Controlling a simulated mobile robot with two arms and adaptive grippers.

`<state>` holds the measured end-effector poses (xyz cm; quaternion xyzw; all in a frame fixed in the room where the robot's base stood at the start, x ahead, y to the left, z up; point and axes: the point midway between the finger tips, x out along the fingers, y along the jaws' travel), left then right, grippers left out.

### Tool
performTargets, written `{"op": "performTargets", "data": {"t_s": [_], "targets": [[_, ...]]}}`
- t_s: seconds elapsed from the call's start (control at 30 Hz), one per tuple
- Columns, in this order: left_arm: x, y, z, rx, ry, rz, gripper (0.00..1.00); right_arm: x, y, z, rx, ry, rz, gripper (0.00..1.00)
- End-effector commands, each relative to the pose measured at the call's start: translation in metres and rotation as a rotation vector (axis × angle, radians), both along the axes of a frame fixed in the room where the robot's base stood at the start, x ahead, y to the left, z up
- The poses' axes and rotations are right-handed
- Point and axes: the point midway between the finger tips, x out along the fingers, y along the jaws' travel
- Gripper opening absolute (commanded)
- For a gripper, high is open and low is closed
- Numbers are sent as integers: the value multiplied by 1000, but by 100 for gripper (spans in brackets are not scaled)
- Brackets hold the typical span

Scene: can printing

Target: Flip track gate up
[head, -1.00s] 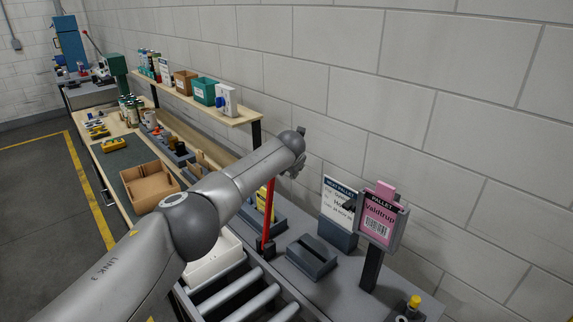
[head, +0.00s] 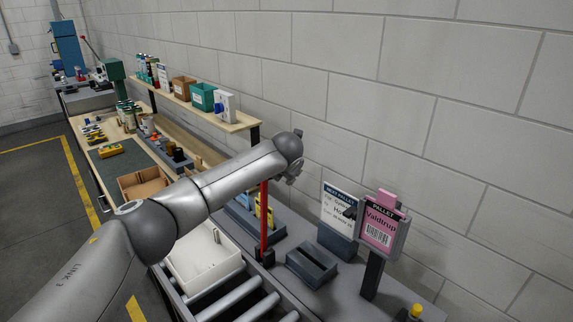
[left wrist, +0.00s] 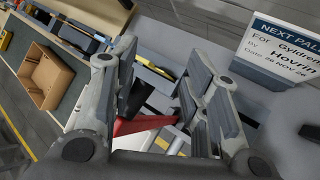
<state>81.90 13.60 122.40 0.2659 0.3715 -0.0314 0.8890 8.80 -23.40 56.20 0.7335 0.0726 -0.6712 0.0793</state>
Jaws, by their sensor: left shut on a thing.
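The track gate is a red bar (head: 264,215) standing close to upright from a dark bracket (head: 264,256) beside the rollers. My left gripper (head: 293,171) is at its top end, partly hidden behind my own wrist. In the left wrist view, the red bar (left wrist: 145,124) lies between the two fingers of my left gripper (left wrist: 160,85), and the gripper is shut on it. The exact contact is hard to see. My right gripper is not in view.
A white tray (head: 205,272) sits at the head of the grey rollers (head: 240,300). A dark slotted block (head: 312,264), a "Next pallet" sign (head: 340,205) and a pink pallet card on a stand (head: 381,222) are to the right. The wall is close behind.

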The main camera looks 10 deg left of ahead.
Motion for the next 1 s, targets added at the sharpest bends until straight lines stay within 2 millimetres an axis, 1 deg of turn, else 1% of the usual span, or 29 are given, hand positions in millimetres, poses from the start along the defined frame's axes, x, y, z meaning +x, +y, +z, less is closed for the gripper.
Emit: {"op": "performTargets", "data": {"t_s": [0.03,0.3,0.5,0.7,0.97,1.0], "targets": [[-6,-9,5,-8,0,-14,37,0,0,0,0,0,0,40],[-30,-13,30,-5,-5,-12,37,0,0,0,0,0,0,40],[-46,-15,45,-4,-6,-9,37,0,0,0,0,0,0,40],[-52,-16,52,-3,-5,-8,37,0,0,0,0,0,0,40],[-53,-16,53,-2,-6,-8,37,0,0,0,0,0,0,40],[-53,-16,53,-2,-6,-8,32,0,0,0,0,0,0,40]]}}
